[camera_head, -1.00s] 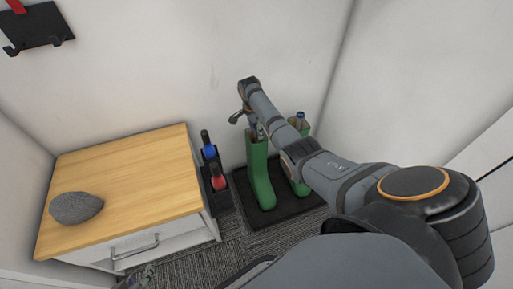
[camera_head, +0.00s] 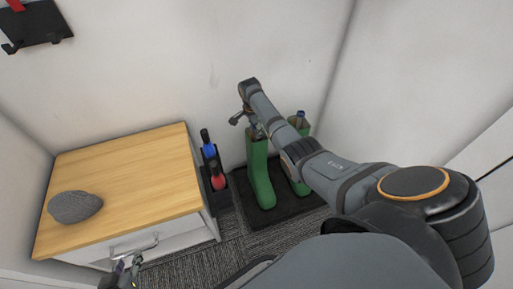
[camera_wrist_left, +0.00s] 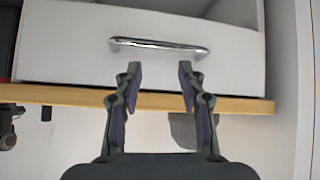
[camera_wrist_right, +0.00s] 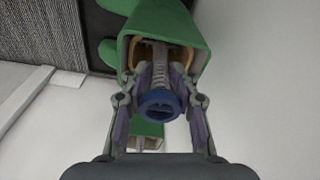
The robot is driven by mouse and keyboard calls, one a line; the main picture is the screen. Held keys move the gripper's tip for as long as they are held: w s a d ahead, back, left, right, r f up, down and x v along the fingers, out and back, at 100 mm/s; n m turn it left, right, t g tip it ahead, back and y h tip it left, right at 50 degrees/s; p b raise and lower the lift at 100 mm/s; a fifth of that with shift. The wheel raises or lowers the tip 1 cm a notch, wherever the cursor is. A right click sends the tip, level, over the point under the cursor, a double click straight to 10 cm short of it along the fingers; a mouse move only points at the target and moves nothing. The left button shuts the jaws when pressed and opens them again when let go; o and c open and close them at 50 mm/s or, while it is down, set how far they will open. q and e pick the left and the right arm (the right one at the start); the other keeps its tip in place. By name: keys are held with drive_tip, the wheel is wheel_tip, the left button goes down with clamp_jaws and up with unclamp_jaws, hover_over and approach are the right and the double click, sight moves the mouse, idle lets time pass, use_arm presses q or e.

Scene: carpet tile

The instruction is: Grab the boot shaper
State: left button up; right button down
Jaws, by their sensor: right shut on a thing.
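Two green boots stand side by side: the left boot (camera_head: 260,175) and the right boot (camera_head: 301,187). A boot shaper with a blue knob (camera_wrist_right: 160,104) and a coiled spring sits in the top opening of the left boot. My right gripper (camera_wrist_right: 160,85) is shut on this boot shaper, its fingers either side at the boot's top; in the head view the gripper (camera_head: 253,124) partly hides it. A second shaper (camera_head: 300,117) pokes out of the right boot. My left gripper (camera_wrist_left: 157,70) is open and empty before the drawer handle (camera_wrist_left: 158,46).
The boots stand on a black tray (camera_head: 240,187) near the wall corner. A black holder with a blue and a red bottle (camera_head: 218,182) stands between the tray and a wood-topped cabinet (camera_head: 130,180). A grey stone-like object (camera_head: 75,207) lies on the cabinet.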

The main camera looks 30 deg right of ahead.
use_arm(q)
drive_tip(key=shift+s, duration=0.1)
use_arm(e)
drive_tip(key=shift+r, duration=0.15)
use_arm(q)
drive_tip(key=s+f+g+p, duration=0.2)
drive_tip(key=s+f+g, duration=0.35)
drive_tip(key=s, duration=0.35)
use_arm(e)
wheel_tip(320, 180, up, 3)
drive_tip(key=shift+f, duration=0.1)
use_arm(q)
wheel_tip(320, 180, up, 8)
drive_tip(key=a+f+g+y+p, duration=0.1)
drive_tip(key=a+g+p, duration=0.15)
drive_tip(key=p, duration=0.35)
wheel_tip(320, 180, down, 11)
drive_tip(key=a+p, duration=0.2)
drive_tip(key=p, duration=0.1)
drive_tip(key=shift+s+y, duration=0.3)
drive_tip(key=shift+s, duration=0.15)
use_arm(e)
wheel_tip(320, 180, up, 25)
